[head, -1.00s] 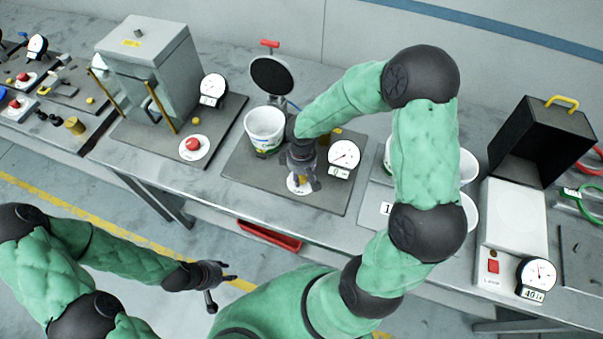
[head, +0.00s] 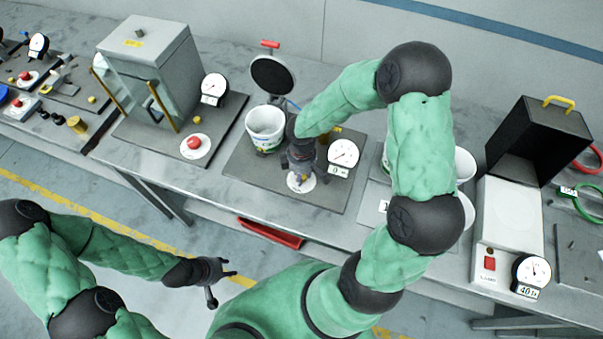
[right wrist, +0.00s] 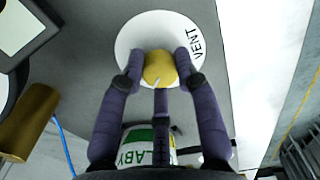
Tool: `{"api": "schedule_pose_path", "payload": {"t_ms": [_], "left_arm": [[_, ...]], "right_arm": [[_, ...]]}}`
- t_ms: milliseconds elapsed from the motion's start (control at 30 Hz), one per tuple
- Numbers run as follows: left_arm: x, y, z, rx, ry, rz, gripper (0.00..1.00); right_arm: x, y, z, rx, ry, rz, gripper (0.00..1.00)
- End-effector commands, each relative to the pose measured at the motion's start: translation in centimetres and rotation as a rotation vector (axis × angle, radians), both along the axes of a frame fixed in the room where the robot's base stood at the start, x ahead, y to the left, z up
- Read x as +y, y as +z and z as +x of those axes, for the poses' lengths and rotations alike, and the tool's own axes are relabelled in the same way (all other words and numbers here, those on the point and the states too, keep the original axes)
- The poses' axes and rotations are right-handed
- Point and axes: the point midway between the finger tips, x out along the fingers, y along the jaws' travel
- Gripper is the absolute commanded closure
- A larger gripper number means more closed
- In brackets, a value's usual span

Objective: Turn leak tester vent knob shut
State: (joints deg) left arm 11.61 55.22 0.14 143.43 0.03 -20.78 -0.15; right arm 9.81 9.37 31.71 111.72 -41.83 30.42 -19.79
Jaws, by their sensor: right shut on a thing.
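The yellow vent knob (right wrist: 160,68) sits on a round white plate (right wrist: 132,38) marked VENT in the right wrist view. My right gripper (right wrist: 160,66) points down at it, with its purple-grey fingers shut around the knob. In the head view my right gripper (head: 300,170) is over the white plate (head: 301,184) at the front of the tester's grey base (head: 325,195), and it hides the knob. My left gripper (head: 222,270) hangs in front of the table over the floor, apart from everything; its finger opening is too small to tell.
A white tub (head: 264,128) stands under a raised round black lid (head: 272,74) on the tester. A dial gauge (head: 343,153) is just right of my right gripper. A grey cabinet (head: 150,70) with a red button (head: 194,142) stands to the left. A red tray (head: 270,233) is below the table edge.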

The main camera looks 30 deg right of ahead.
Motion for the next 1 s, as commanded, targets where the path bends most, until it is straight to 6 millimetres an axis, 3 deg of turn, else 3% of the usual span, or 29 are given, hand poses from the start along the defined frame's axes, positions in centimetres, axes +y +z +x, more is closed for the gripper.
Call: {"api": "schedule_pose_path", "payload": {"t_ms": [133, 167, 200, 233, 667, 1000], "left_arm": [[0.0, 0.0, 0.0, 0.000, 0.000, 0.000, 0.60], [0.0, 0.0, 0.0, 0.000, 0.000, 0.000, 0.60], [0.0, 0.0, 0.0, 0.000, 0.000, 0.000, 0.60], [0.0, 0.0, 0.0, 0.000, 0.000, 0.000, 0.60], [0.0, 0.0, 0.0, 0.000, 0.000, 0.000, 0.60], [0.0, 0.0, 0.0, 0.000, 0.000, 0.000, 0.60]], "right_arm": [[0.0, -0.1, -0.1, 0.001, 0.000, 0.000, 1.00], [0.0, -0.1, -0.1, 0.001, -0.001, 0.000, 0.59], [0.0, -0.1, -0.1, 0.001, -0.001, 0.000, 0.48], [0.0, 0.0, -0.1, 0.001, -0.001, 0.000, 0.44], [-0.1, 0.7, 0.1, -0.001, -0.001, -0.001, 0.44], [0.0, 6.7, 0.1, -0.005, -0.001, -0.001, 0.44]]}}
